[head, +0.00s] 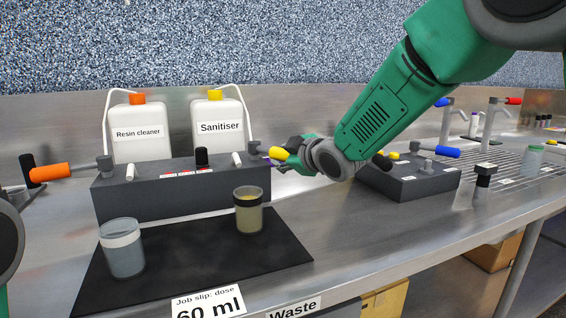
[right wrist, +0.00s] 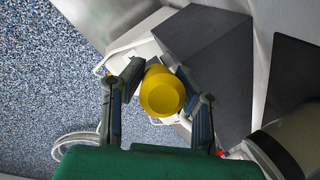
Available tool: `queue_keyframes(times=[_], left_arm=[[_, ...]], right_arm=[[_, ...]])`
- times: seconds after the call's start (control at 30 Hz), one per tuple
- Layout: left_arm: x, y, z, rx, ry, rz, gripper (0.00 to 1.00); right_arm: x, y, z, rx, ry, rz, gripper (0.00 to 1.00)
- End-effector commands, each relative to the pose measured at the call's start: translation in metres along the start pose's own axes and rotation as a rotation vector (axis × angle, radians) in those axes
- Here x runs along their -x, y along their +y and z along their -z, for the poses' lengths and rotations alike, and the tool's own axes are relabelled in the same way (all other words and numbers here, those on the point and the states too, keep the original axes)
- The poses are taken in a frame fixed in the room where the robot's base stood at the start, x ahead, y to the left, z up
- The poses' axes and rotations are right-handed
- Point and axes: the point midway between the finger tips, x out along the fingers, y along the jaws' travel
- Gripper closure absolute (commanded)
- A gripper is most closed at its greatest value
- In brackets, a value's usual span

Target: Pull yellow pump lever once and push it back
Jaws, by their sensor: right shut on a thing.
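The yellow pump lever (head: 277,154) sticks out at the right end of the grey pump box (head: 150,197). My right gripper (head: 284,160) is at this lever, its green arm coming in from the upper right. In the right wrist view the yellow handle (right wrist: 161,92) sits between the two fingers of my right gripper (right wrist: 160,85), which are shut on it. The lever's shaft is mostly hidden behind the handle and fingers. The orange lever (head: 52,172) points left from the box's other end. My left gripper is not clearly visible; only dark arm parts show at the left edge.
Resin cleaner (head: 140,145) and Sanitiser (head: 220,140) bottles stand behind the box. A grey-filled cup (head: 122,255) and a yellowish-filled cup (head: 249,216) stand on the black mat (head: 200,262). Another dark box (head: 405,187) with a blue lever (head: 446,152) is to the right.

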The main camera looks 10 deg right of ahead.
Motion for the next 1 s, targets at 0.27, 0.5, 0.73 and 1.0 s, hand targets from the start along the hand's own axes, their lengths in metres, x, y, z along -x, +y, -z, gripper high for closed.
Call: queue_keyframes(times=[0.27, 0.5, 0.73, 1.0], left_arm=[[0.0, 0.0, 0.0, 0.0, 0.0, 0.0, 0.27], [0.0, 0.0, 0.0, 0.0, 0.0, 0.0, 0.27], [0.001, 0.0, -0.002, 0.0, 0.002, 0.0, 0.27], [0.001, 0.0, -0.002, 0.0, 0.003, 0.0, 0.27]], right_arm=[[-0.001, -0.006, -0.003, -0.004, -0.014, 0.008, 1.0], [-0.001, -0.004, -0.002, -0.003, -0.01, 0.005, 0.53], [0.003, -0.002, 0.0, -0.003, -0.008, 0.003, 0.53], [0.049, -0.002, 0.001, -0.003, -0.008, 0.001, 0.53]])
